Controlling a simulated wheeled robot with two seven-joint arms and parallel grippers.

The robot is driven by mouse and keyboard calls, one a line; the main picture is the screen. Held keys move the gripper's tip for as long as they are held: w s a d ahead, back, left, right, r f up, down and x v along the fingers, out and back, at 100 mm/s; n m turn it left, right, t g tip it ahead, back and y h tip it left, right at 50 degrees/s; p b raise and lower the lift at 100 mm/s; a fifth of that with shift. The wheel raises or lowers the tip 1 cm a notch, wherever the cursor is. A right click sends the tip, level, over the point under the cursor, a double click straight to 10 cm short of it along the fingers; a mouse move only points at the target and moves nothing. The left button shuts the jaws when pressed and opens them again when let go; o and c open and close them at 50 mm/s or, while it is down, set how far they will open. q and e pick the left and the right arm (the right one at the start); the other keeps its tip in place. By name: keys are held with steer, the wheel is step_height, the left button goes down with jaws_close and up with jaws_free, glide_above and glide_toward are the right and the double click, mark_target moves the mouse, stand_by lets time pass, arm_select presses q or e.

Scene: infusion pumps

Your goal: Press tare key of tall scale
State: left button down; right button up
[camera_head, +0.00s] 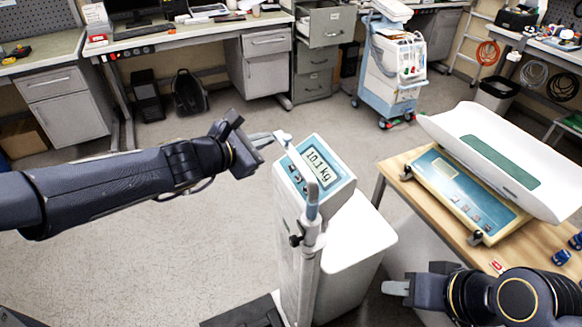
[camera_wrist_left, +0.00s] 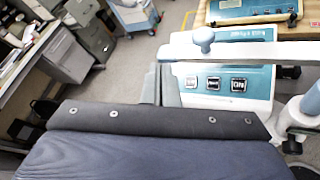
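The tall scale (camera_head: 350,238) stands on the floor in the middle of the head view. Its tilted blue-and-white display head (camera_head: 330,176) reads 10.1 kg, with a row of keys (camera_head: 296,178) along the left edge. The keys also show in the left wrist view (camera_wrist_left: 213,84), the right one in a darker frame; their labels are hard to read. My left gripper (camera_head: 280,137) is at the upper left of the display head, its fingers together and apparently empty. In the wrist view its fingertips (camera_wrist_left: 166,72) are left of the keys. My right gripper (camera_head: 395,287) is at the lower right, partly hidden.
A baby scale (camera_head: 470,190) stands on a wooden table (camera_head: 395,168) at right. The floor at left is clear.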

mark_target(292, 167)
arm_select(q)
steer(key=d+f+b, duration=0.1)
steer(key=f+b, duration=0.1)
steer(key=w+d+f+b, duration=0.1)
steer(key=f+b, duration=0.1)
steer(key=f, duration=0.1)
steer(key=d+f+b, duration=0.1)
steer(key=f+b, duration=0.1)
steer(key=b, duration=0.1)
steer(key=shift+w+d+f, duration=0.2)
steer(key=shift+w+d, duration=0.1)
steer(key=shift+w, duration=0.05)
steer(key=shift+w+d+f+b, duration=0.2)
steer(key=shift+d+f+b, duration=0.1)
steer(key=shift+f+b, duration=0.15)
steer(key=shift+r, duration=0.15)
stand_by(1.1)
steer(key=shift+d+f+b, duration=0.15)
steer(key=shift+f+b, duration=0.2)
steer(key=shift+b, duration=0.2)
